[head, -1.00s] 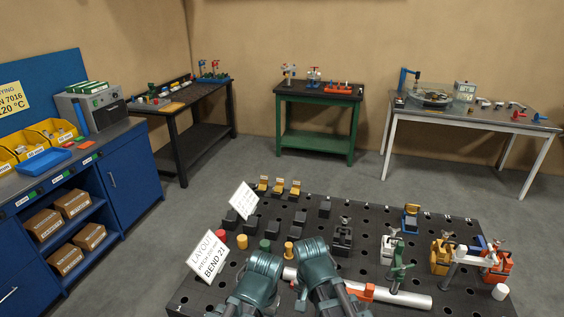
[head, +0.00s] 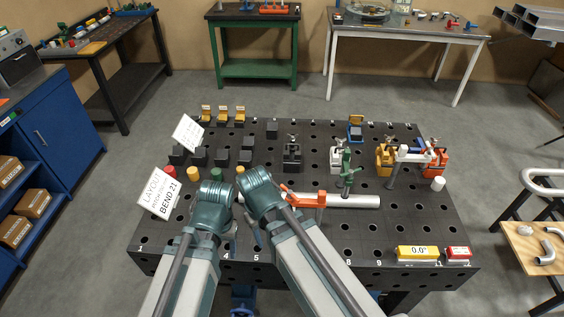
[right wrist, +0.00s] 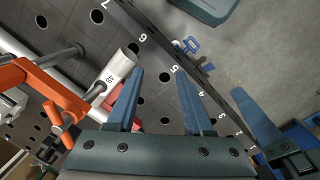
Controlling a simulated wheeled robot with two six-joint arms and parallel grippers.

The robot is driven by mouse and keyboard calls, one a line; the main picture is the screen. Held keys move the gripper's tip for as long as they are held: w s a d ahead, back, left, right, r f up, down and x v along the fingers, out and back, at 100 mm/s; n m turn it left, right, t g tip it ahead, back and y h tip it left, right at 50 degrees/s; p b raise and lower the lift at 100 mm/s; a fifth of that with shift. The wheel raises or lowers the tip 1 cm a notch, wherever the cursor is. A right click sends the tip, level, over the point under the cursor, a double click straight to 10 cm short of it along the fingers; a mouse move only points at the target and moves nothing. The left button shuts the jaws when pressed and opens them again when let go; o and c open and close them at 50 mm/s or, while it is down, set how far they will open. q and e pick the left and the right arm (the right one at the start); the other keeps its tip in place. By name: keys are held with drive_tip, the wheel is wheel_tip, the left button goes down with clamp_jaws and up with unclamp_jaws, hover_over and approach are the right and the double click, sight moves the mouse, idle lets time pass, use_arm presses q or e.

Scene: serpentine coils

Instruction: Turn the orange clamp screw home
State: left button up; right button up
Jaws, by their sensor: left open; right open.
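The orange clamp (head: 308,197) stands at a pale pipe (head: 355,201) lying across the dark perforated table. In the right wrist view the orange clamp (right wrist: 42,88) is at the left, with a grey screw rod and an orange handle (right wrist: 62,124). The pipe's end (right wrist: 118,70) shows beside it. My right gripper (right wrist: 163,75) is open and empty over the table, right of the pipe end in that view. My left gripper (head: 240,232) is near the table's front edge, left of the clamp, open; its fingers are mostly hidden by my wrists.
A green clamp (head: 346,172) stands at the pipe's right part. Yellow (head: 385,155) and orange-red (head: 435,160) fixtures stand further right. Layout cards (head: 158,192) and several dark blocks are at the left. A yellow display (head: 417,253) sits at the front right edge. The front middle is clear.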

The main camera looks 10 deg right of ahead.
drive_tip(key=w+d+r+n+p, duration=0.2)
drive_tip(key=w+d+r+p, duration=0.2)
drive_tip(key=w+r+p, duration=0.5)
wheel_tip(320, 180, up, 8)
drive_tip(key=n+y+p, duration=0.1)
drive_tip(key=n+p, duration=0.1)
drive_tip(key=p, duration=0.4)
hover_over(290, 192)
use_arm(q)
wheel_tip(290, 192, up, 17)
drive_tip(key=shift+r, duration=0.15)
use_arm(e)
drive_tip(key=shift+w+r, duration=0.1)
wheel_tip(290, 192, down, 14)
drive_tip(key=b, duration=1.3)
drive_tip(key=shift+r+b, duration=0.1)
drive_tip(key=shift+b, duration=0.2)
use_arm(q)
wheel_tip(290, 192, down, 14)
drive_tip(key=shift+r, duration=0.15)
use_arm(e)
clamp_jaws()
